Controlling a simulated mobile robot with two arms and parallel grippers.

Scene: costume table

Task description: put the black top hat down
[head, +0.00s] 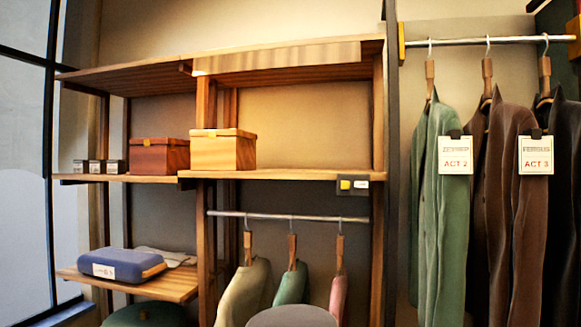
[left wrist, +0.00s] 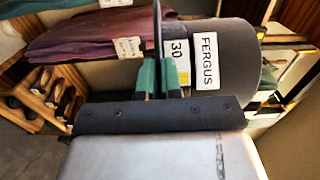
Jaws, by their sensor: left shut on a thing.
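The black top hat (left wrist: 232,55) shows in the left wrist view as a dark grey cylinder on its side in the picture, with white labels reading "FERGUS" and "30". Its brim is seen edge-on as a thin dark strip. My left gripper (left wrist: 157,82), with green fingers, is shut on this brim. What lies under the hat is hidden. In the head view neither gripper shows. A dark grey rounded top (head: 292,317) is cut off by the bottom edge there; I cannot tell whether it is the hat.
In the head view, a wooden shelf unit holds two wooden boxes (head: 222,150) and a blue case (head: 121,265). Garments hang below the shelf and on a right-hand rail (head: 485,41). In the left wrist view, a purple folded cloth (left wrist: 90,38) and a shoe rack (left wrist: 45,88) are at left.

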